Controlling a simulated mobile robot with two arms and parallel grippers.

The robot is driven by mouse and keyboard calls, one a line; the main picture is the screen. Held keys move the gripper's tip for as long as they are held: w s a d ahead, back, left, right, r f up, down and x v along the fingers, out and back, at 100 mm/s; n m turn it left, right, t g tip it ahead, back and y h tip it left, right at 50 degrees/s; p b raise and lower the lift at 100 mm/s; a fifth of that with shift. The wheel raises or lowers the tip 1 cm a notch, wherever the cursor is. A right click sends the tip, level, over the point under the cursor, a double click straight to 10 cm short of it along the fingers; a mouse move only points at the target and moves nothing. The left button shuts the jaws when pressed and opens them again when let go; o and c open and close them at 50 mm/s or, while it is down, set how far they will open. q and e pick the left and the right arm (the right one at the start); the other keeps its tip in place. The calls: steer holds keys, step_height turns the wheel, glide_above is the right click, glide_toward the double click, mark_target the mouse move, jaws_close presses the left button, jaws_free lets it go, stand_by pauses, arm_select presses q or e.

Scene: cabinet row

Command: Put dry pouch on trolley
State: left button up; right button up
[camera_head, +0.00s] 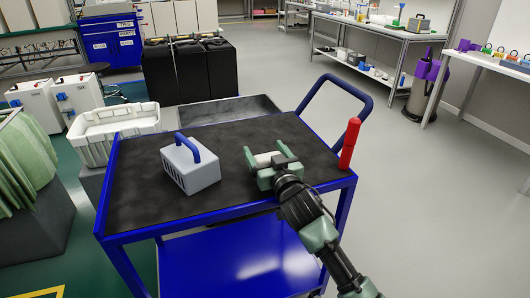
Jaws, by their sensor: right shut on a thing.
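The trolley (130,208) stands in front of me, with a blue frame, a black top and a blue lower shelf. My right gripper (265,163) reaches in from the lower right over the right half of the top. It is shut on a small pale thing, which I take to be the dry pouch (264,158); its fingers hide most of it. I cannot tell whether the pouch touches the black top. My left gripper is not in view.
A grey box with a blue handle (191,170) stands on the trolley's left half. A red upright piece (349,143) is at its right edge, a blue push handle (340,88) behind. A white crate (98,148) is beyond the left side. Floor to the right is clear.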

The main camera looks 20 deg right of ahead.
steer(key=shift+f, duration=0.15)
steer(key=o, duration=1.4)
